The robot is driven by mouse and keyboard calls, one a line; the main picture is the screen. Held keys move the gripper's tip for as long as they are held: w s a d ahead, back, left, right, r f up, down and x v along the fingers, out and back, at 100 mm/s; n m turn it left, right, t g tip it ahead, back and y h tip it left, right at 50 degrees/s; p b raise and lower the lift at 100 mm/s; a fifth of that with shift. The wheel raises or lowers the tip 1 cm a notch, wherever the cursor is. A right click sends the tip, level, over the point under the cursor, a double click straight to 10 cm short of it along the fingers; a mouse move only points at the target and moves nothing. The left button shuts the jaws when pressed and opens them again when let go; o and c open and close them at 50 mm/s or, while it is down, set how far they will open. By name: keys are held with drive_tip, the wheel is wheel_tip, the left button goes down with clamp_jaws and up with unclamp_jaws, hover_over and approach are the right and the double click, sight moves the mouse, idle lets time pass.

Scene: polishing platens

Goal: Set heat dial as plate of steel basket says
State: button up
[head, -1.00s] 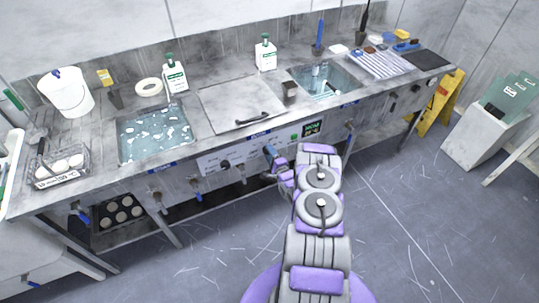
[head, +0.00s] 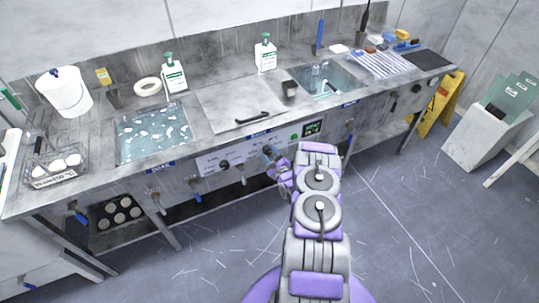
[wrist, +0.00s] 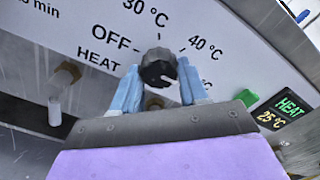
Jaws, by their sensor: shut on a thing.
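In the wrist view the heat dial (wrist: 158,68) is a black knob on a white panel marked OFF, 30 °C and 40 °C, with a further mark partly hidden. My gripper (wrist: 160,88) has its blue fingers on both sides of the knob, shut on it. A pale mark shows low on the knob; I cannot tell which setting it points to. The heat display (wrist: 283,112) reads HEAT 25 °C. In the head view my gripper (head: 270,153) is at the bench front. The steel basket (head: 58,166) with round white pieces stands far left; its plate (head: 52,180) is too small to read surely.
Another dial (head: 224,164) sits left on the same panel. Several taps, such as one (head: 194,184), stick out along the bench front. A lidded bath (head: 240,105) lies above the panel, with a water basin (head: 152,135) to its left.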

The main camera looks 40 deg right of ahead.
drive_tip(key=shift+s+f, duration=0.15)
drive_tip(key=shift+f, duration=0.15)
drive_tip(key=o, duration=1.1)
drive_tip(key=shift+d+r, duration=0.1)
drive_tip(key=shift+c, duration=0.2)
drive_tip(key=p+v, duration=0.3)
drive_tip(key=v, duration=1.4)
drive_tip(key=shift+p, duration=0.3)
drive_tip(key=shift+d, duration=0.1)
